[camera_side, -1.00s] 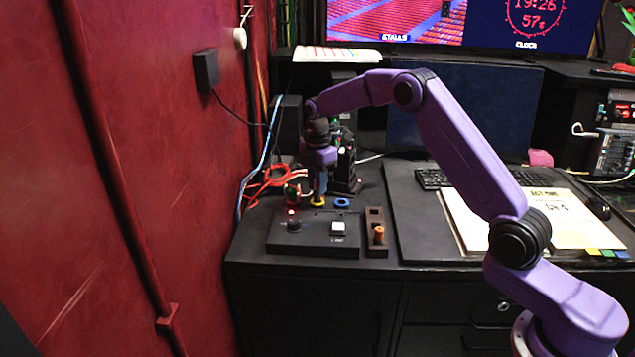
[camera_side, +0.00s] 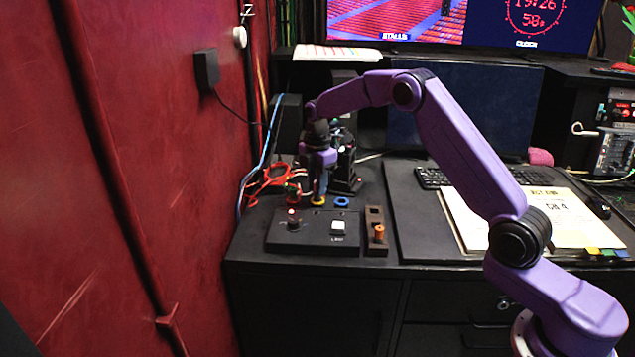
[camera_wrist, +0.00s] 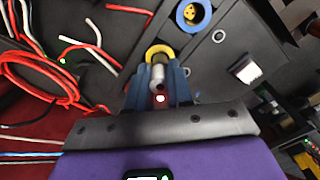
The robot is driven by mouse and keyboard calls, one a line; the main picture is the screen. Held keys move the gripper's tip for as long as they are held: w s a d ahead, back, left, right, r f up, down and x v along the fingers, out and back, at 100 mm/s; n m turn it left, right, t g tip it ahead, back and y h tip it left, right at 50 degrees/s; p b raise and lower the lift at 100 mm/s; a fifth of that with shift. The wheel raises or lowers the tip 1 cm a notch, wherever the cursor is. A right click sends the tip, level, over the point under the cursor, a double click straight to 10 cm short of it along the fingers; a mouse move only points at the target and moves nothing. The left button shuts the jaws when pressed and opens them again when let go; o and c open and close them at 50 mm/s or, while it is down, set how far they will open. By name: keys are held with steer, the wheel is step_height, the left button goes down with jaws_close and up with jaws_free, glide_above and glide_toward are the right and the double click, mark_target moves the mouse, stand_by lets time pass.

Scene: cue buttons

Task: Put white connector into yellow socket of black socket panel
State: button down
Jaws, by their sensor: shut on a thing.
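My gripper (camera_wrist: 158,95) is shut on a pale grey-white cylindrical piece, the white connector (camera_wrist: 158,74), between its blue fingers. The connector's far end is at the yellow socket (camera_wrist: 160,50), a ring around it in the wrist view; I cannot tell how deep it sits. In the side view my gripper (camera_side: 319,192) points down over the yellow socket (camera_side: 318,202), which is mostly hidden. The blue socket (camera_wrist: 193,14) is beside the yellow one, and also shows in the side view (camera_side: 342,202). The dark surface around the sockets is the black socket panel (camera_wrist: 206,55).
A black control box (camera_side: 314,240) with a knob (camera_side: 293,223) and a white button (camera_side: 338,227) stands in front. A brown block with an orange peg (camera_side: 379,233) is at its right. Red and white cables (camera_wrist: 40,75) lie left of the sockets.

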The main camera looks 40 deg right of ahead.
steer(key=shift+f, duration=0.85)
stand_by(0.7)
steer(key=c, duration=0.8)
jaws_free()
steer(key=shift+r, duration=0.1)
steer(key=shift+r, duration=3.4)
